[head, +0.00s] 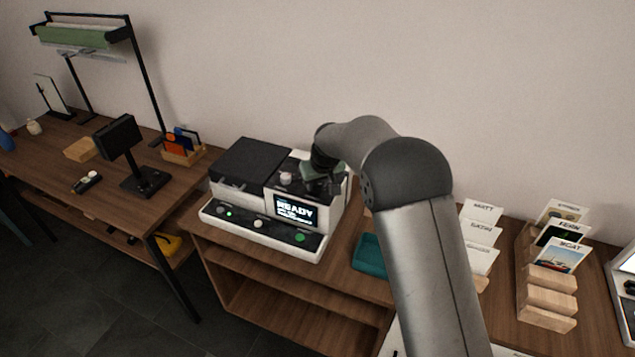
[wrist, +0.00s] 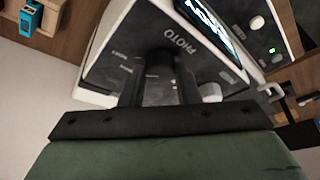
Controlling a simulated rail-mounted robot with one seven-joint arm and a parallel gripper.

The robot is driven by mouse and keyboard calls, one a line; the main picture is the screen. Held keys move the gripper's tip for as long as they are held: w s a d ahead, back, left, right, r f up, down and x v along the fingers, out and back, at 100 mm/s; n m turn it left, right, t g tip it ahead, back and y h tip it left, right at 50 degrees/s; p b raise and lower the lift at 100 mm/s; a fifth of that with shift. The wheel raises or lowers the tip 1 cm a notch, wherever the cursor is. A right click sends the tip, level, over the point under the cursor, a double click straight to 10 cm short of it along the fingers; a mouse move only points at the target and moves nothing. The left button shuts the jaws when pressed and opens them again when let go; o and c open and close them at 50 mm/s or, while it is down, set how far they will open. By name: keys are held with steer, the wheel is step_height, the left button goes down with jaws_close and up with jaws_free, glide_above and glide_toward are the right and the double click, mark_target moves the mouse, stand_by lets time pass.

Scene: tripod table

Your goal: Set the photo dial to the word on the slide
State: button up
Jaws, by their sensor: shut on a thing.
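The white and black machine (head: 262,236) stands on the wooden bench, and its screen (head: 295,211) reads READY with smaller lines that I cannot make out. My gripper (head: 318,180) is over the right part of its top. In the wrist view, my gripper (wrist: 160,92) has its two dark fingers on either side of the dark photo dial (wrist: 160,76), shut on it. The label PHOTO (wrist: 181,42) is beside the dial. Small words ring the dial's left side, too small to read. The dial's pointer is hidden. I cannot identify the slide.
A pale knob (head: 286,178) is close to the left of my gripper. A teal tray (head: 370,256) lies right of the machine. Wooden racks (head: 546,290) with picture cards, and white word cards (head: 481,236), stand farther right. A black stand (head: 146,181) is on the left table.

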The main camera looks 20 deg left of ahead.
steer(key=shift+f+b, duration=0.1)
steer(key=shift+b, duration=0.2)
steer(key=shift+d+n+b, duration=0.1)
steer(key=shift+n+b, duration=0.2)
steer(key=shift+n, duration=0.1)
steer(key=shift+w+n+g+y+b, duration=0.15)
steer(key=shift+n+g+y+b, duration=0.3)
steer(key=shift+n+b, duration=0.55)
steer(key=shift+n+g+y+b, duration=0.45)
steer(key=shift+n+g, duration=0.4)
steer(key=shift+n, duration=1.55)
steer(key=o, duration=1)
